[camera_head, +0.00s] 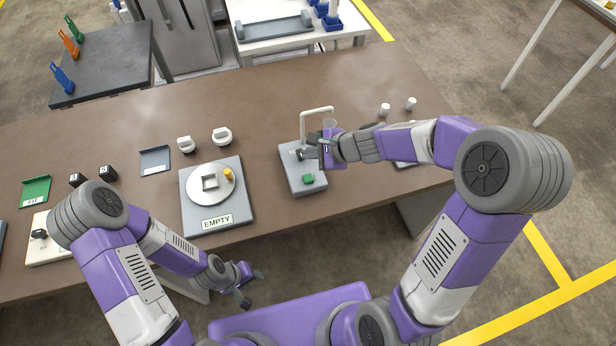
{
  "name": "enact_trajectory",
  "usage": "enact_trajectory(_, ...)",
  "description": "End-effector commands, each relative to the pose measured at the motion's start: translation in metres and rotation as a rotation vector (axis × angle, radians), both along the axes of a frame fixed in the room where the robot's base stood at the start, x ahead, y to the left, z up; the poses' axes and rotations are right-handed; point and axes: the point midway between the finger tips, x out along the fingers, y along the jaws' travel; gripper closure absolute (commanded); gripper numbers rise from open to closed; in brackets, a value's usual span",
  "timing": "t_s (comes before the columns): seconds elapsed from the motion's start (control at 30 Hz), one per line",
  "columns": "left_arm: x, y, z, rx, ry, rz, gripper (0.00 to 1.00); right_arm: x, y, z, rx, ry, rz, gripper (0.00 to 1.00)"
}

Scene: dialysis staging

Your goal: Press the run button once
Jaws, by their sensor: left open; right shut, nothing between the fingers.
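A green button (308,179), likely the run button, sits on the front of a grey device (294,180) with a white arched tube (303,122). No label on the button is readable. My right gripper (303,154) is shut and empty. In the picture it lies over the back part of the device, above and apart from the button, and hides some of the device top. My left gripper (250,290) is open and empty, off the table's front edge and low.
A grey plate with a white disc and an "EMPTY" label (216,222) stands left of the device. White round pieces (186,145), a grey tray (155,160), a green tray (35,191) and dark blocks (77,180) lie further left. The brown table (260,100) is clear behind.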

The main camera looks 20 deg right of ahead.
Motion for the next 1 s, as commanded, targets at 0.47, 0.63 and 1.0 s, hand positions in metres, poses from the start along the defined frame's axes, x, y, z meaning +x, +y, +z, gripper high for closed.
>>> enact_trajectory(0.47,0.000,0.000,-0.052,0.000,0.000,0.000,0.57,0.000,0.000,-0.057,-0.001,0.002,0.001,1.00)
enact_trajectory(0.63,0.000,0.000,-0.072,0.000,0.000,0.000,0.57,0.000,0.000,-0.077,-0.001,0.001,0.001,1.00)
enact_trajectory(1.0,0.000,0.000,-0.081,0.000,0.000,0.000,0.57,0.000,0.000,-0.086,-0.001,0.001,0.001,1.00)
